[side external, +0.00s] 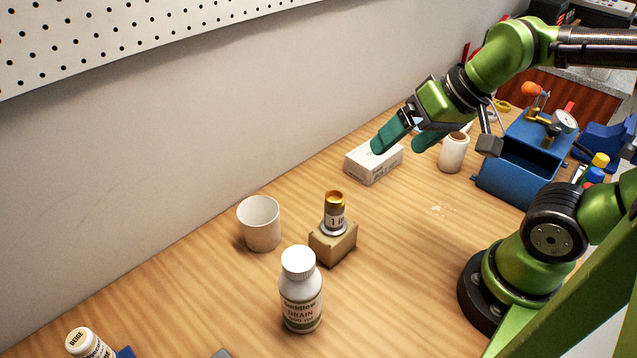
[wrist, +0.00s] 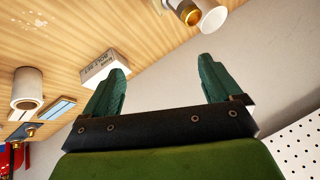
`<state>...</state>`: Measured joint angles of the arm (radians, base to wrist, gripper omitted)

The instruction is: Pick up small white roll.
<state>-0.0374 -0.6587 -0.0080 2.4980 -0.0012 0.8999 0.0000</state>
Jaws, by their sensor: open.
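My gripper (side external: 396,138) has green-teal fingers and hangs above the white box, to the left of the roll. In the wrist view my gripper (wrist: 163,82) has its fingers spread wide with nothing between them. It does not touch the roll.
A white box (side external: 373,163) lies under my gripper. A blue toolbox (side external: 517,165) stands right of the roll. A white cup (side external: 260,224), a gold-topped fitting on a block (side external: 334,242) and a drain bottle (side external: 300,291) stand nearer the camera. The wall (side external: 200,140) runs behind the table.

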